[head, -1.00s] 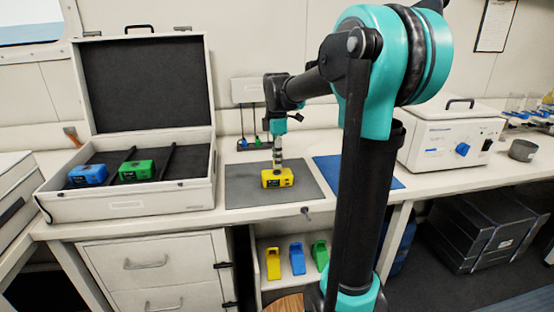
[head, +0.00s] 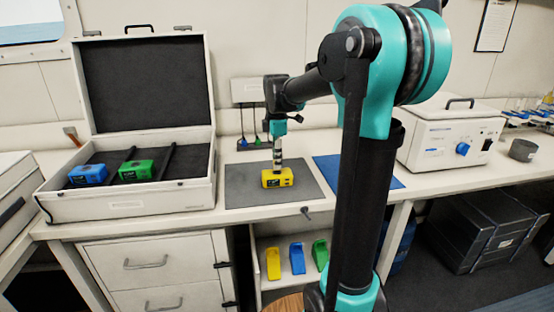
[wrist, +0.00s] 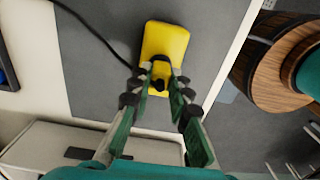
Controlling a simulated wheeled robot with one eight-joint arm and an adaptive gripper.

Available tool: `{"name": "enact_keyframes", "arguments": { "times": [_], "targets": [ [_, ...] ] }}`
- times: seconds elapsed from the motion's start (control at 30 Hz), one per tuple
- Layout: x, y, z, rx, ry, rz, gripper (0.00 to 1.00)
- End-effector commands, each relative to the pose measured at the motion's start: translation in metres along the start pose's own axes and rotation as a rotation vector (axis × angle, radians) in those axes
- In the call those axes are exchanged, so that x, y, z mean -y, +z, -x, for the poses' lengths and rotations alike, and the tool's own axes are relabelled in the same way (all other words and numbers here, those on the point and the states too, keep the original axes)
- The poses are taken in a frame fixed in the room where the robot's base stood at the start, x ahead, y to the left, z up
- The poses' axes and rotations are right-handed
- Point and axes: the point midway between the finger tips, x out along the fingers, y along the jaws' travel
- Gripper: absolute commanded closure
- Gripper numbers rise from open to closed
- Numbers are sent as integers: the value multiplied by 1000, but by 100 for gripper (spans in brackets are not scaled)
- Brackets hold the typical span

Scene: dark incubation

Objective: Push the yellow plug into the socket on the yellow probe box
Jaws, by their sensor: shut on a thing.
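The yellow probe box (head: 284,178) sits on the grey mat (head: 243,192) on the bench; it also shows in the wrist view (wrist: 166,42). In the wrist view my gripper (wrist: 160,86) is shut on the yellow plug (wrist: 161,70), which is at the near end of the box. A dark cable (wrist: 90,28) runs to the plug from the upper left. The fingers and plug hide the socket, so I cannot tell how deep the plug sits.
An open case (head: 130,207) with a blue box (head: 88,174) and a green box (head: 136,170) stands left. A blue mat (head: 350,171) and a white machine (head: 450,138) are right. A wall panel (head: 247,91) with hanging plugs is behind.

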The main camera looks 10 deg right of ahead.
Motion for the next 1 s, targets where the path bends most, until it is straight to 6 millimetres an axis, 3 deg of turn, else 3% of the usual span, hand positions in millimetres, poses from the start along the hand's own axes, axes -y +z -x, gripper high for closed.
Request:
{"name": "enact_keyframes", "arguments": {
  "times": [0.37, 0.4, 0.6, 1.0],
  "targets": [
    [0, 0, -7, 0, 0, 0, 100],
    [0, 0, -7, 0, 0, 0, 81],
    [0, 0, -7, 0, 0, 0, 58],
    [0, 0, 0, 0, 0, 0, 58]
  ]
}}
